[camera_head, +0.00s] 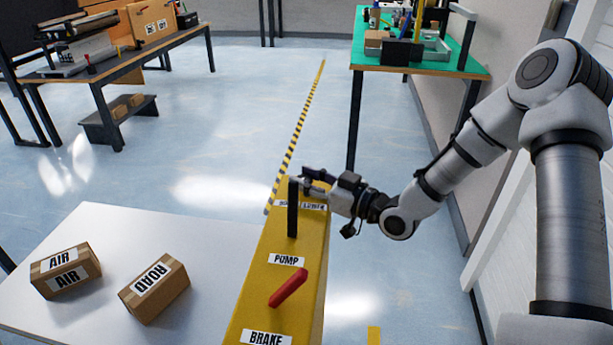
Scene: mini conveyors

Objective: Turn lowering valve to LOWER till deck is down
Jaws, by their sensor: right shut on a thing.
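The yellow control beam (303,245) runs away from me beside the white deck (200,230). A partly covered label (315,207) near its far end seems to read LOWER. My right gripper (304,177) is shut at that end, behind the label, on what looks like the lowering valve. Its fingers and the black upright lever hide most of the valve, so its angle cannot be told. The black lever (292,212) stands behind the PUMP label (286,261). My left gripper is not in view.
A red handle (288,288) lies slanted behind the BRAKE label (266,338). Two cartons, marked AIR (84,282) and ROAD (168,298), rest on the deck. A green-topped table (455,65) stands behind, a wooden bench (120,50) at far left. Floor between is clear.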

